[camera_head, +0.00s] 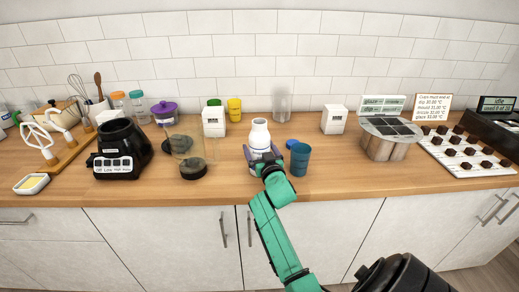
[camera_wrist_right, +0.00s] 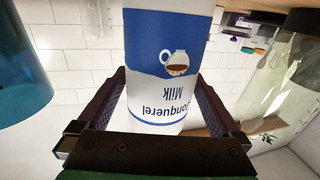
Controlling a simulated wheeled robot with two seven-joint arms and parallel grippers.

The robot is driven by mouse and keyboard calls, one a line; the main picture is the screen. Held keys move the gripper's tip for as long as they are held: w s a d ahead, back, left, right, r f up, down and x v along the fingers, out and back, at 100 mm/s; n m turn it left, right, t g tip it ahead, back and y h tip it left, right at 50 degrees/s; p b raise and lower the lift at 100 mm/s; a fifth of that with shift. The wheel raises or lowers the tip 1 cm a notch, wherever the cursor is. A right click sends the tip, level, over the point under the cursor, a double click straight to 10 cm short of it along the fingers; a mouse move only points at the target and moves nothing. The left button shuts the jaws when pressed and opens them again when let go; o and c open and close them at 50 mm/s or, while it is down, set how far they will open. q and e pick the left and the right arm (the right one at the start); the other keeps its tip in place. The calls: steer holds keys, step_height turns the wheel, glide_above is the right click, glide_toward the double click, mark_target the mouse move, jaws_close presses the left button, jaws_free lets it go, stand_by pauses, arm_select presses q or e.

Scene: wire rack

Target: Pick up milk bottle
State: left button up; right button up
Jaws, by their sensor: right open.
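The milk bottle (camera_head: 260,133) is white with a blue band and stands upright on the wooden counter near its middle. In the right wrist view the bottle (camera_wrist_right: 168,45) appears upside down, with its label reading "Milk". My right gripper (camera_head: 265,158) is at the bottle's near side, low on its body. In the right wrist view the gripper (camera_wrist_right: 160,78) is open, with one finger on each side of the bottle. Some space shows between the fingers and the bottle there. My left gripper is not in view.
A glass jug (camera_head: 188,150) is to the left. A white box (camera_head: 213,121) stands behind left. The counter's front edge (camera_head: 340,191) lies below my gripper.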

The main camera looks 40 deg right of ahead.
steer(key=shift+w+f, duration=0.1)
steer(key=shift+w, duration=0.05)
steer(key=c, duration=0.9)
jaws_close()
steer(key=shift+r, duration=0.25)
steer(key=shift+r, duration=9.9)
